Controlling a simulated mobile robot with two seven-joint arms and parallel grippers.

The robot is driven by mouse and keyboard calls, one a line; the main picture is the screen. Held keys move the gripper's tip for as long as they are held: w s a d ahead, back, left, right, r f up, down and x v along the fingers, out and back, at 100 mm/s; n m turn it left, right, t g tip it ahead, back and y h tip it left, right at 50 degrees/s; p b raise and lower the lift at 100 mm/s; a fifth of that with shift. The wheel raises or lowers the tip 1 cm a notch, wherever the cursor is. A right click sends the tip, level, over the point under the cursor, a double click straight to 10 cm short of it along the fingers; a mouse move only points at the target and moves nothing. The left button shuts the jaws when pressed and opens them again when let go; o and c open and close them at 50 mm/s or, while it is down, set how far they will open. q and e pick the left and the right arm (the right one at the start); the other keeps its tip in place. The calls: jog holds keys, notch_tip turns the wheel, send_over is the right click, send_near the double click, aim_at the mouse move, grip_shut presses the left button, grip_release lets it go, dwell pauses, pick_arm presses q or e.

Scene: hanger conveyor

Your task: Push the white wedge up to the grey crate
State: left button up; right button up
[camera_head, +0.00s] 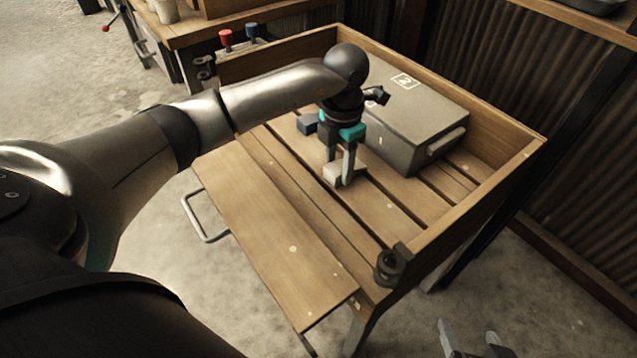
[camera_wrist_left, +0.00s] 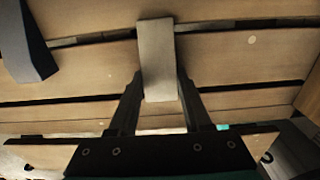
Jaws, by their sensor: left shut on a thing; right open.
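The white wedge (camera_head: 334,174) sits on the slatted floor of the wooden cart, with its upper part partly hidden by my left gripper (camera_head: 345,170). My left gripper is shut on it from above. In the left wrist view the pale wedge (camera_wrist_left: 157,58) shows between the two fingers of the left gripper (camera_wrist_left: 158,92). The grey crate (camera_head: 418,115) stands to the right of the wedge, with a visible gap between them. My right gripper (camera_head: 475,345) is open and empty at the bottom edge, outside the cart.
A dark blue block (camera_head: 307,123) lies left of my left gripper; a dark block also shows in the left wrist view (camera_wrist_left: 25,52). Wooden walls (camera_head: 500,180) bound the cart's back and right. A hinged wooden flap (camera_head: 270,225) with a metal handle (camera_head: 198,222) is at the front.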

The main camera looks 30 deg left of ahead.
pick_arm(q)
jog(key=shift+w+d+b, duration=0.3)
jog(key=shift+w, duration=0.35)
jog(key=shift+w+d+b, duration=0.25)
jog(key=shift+w+b, duration=0.1)
jog(key=shift+w, duration=0.25)
jog(key=shift+w+d+b, duration=0.3)
jog(key=shift+w, duration=0.35)
jog(key=o, duration=1.2)
notch_tip(320, 180, up, 15)
jog(key=p, duration=0.7)
jog(key=shift+r, duration=0.15)
